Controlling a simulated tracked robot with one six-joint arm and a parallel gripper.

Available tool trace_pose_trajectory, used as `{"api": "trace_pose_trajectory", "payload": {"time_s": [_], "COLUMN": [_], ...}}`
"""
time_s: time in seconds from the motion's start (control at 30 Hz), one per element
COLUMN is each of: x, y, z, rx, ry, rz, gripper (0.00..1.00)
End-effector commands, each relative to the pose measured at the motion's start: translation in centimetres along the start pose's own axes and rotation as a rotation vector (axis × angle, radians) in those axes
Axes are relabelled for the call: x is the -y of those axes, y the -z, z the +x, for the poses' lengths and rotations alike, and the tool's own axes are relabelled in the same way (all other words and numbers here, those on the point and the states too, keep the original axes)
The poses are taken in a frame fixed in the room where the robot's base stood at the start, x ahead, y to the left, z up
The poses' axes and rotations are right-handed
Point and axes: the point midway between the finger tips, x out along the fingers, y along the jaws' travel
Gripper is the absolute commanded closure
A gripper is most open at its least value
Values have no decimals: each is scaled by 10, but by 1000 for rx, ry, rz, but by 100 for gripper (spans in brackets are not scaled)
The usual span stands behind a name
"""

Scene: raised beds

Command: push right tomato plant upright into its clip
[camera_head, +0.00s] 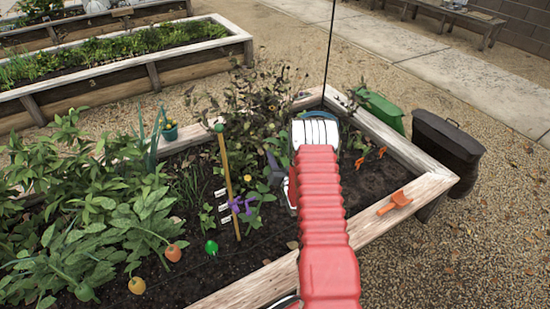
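A wooden stake (228,185) with a green cap stands slightly tilted in the near raised bed. A purple clip (243,205) sits at the stake's lower half, with its opening not clear. Leafy green stems (262,195) stand just right of the stake; I cannot tell which of them is the right tomato plant, and my arm hides part of this area. My gripper (279,176) shows as grey parts at the left side of my red arm, over the bed and right of the stake. Its fingertips are mostly hidden, and contact with the plant cannot be told.
Dense leafy plants (95,220) fill the bed's left side. A dark bushy plant (262,100) stands behind. An orange trowel (395,203) lies on the wooden rim (420,190). A green box (380,108) and black bin (447,145) stand outside on gravel.

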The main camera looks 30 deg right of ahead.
Motion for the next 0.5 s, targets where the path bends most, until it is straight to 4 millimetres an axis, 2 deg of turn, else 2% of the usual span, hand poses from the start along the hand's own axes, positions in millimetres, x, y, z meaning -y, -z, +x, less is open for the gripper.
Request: {"api": "trace_pose_trajectory", "payload": {"time_s": [0.27, 0.5], "x": [0, 0], "y": [0, 0], "z": [1, 1], "rx": [0, 0], "ry": [0, 0], "rz": [0, 0], "gripper": [72, 88]}}
